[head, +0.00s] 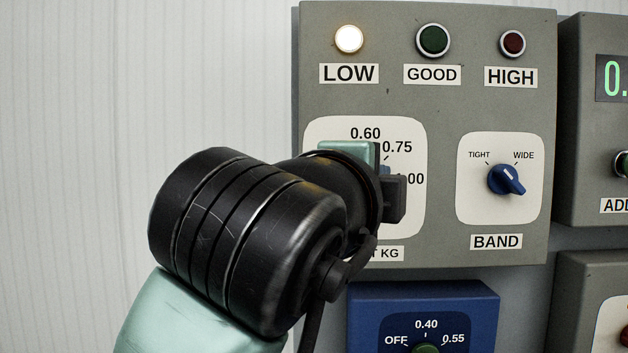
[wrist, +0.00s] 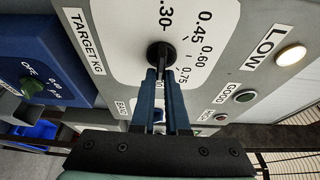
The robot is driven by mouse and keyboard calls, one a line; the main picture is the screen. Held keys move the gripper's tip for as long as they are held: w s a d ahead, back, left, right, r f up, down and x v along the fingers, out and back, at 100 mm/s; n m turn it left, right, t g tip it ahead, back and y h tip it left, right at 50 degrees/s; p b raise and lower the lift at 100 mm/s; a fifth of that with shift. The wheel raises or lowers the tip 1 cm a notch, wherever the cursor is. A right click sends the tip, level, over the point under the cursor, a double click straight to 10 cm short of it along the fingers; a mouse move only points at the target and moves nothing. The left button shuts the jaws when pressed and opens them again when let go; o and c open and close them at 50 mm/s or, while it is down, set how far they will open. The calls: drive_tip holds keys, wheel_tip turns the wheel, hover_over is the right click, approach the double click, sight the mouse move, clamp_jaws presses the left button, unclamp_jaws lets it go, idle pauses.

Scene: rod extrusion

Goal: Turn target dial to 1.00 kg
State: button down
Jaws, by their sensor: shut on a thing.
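The target dial (wrist: 161,52) is a black knob on a cream plate (wrist: 115,30) labelled TARGET KG in the wrist view. Marks .30, 0.45, 0.60 and 0.75 show around it; the mark below is mostly covered by my fingers. My gripper (wrist: 162,82) is shut on the knob, with a blue finger on each side of its grip bar. Which mark the knob points at I cannot tell. In the head view my wrist hides the dial; my gripper (head: 388,182) shows at the plate (head: 412,135), where 0.60, 0.75 and a partly covered ".00" show.
The LOW lamp (head: 348,39) is lit white; the GOOD lamp (head: 432,40) and HIGH lamp (head: 512,43) are dark. A blue BAND knob (head: 507,179) sits to the right. A blue box (head: 470,302) with its own dial lies below. A display panel (head: 590,130) is at far right.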

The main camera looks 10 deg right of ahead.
drive_tip(key=shift+a, duration=0.1)
drive_tip(key=c, duration=0.9)
unclamp_jaws()
drive_tip(key=shift+w, duration=0.15)
